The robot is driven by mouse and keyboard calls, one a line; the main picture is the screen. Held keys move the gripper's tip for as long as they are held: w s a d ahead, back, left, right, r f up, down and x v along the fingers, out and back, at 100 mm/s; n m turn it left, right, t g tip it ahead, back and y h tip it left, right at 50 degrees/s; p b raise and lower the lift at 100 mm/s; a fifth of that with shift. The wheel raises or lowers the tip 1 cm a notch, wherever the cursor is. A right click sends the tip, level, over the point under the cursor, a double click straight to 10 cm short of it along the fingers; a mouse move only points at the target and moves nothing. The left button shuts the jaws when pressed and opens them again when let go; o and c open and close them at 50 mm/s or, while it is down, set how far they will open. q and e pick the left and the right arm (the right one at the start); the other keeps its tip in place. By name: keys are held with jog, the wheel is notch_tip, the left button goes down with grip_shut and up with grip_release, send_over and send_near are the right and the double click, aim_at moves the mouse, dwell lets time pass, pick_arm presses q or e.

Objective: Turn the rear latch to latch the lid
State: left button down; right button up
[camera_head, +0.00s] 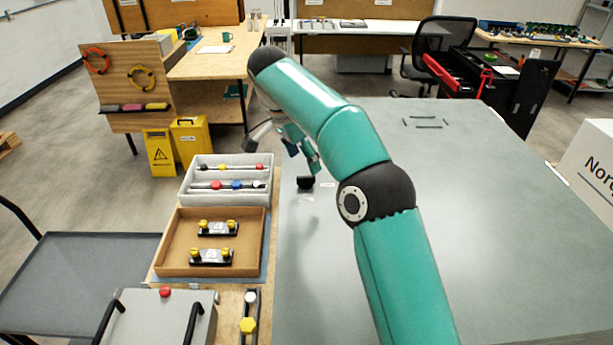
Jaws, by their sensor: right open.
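A grey lid (150,325) with two black bar handles lies at the bottom left, cut off by the picture's lower edge. A small red knob (165,291) sits at its back edge. Beside its right side a dark strip carries a white knob (251,298) and a yellow knob (248,325). I cannot tell which of these parts is the rear latch, nor whether it is latched. My right gripper (304,160) is open, well beyond the lid, partly hidden behind my teal arm and above the left part of the grey table. My left gripper is not in view.
A brown tray (167,240) with two yellow-knobbed parts lies behind the lid. Behind that stands a pale bin (230,204) with coloured-knob rods. A small black object (305,183) is on the grey table (500,230) just below my right gripper. The table's right side is mostly clear.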

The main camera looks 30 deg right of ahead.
jog(key=s+a+r+n+t+y+b, duration=0.15)
jog(key=s+r+n+t, duration=0.3)
jog(key=r+n, duration=0.55)
jog(key=n+p, duration=0.1)
jog(key=n, duration=0.1)
send_near(306, 177)
jog(key=shift+g, duration=0.25)
jog(key=x, duration=0.9)
jog(key=shift+w, duration=0.3)
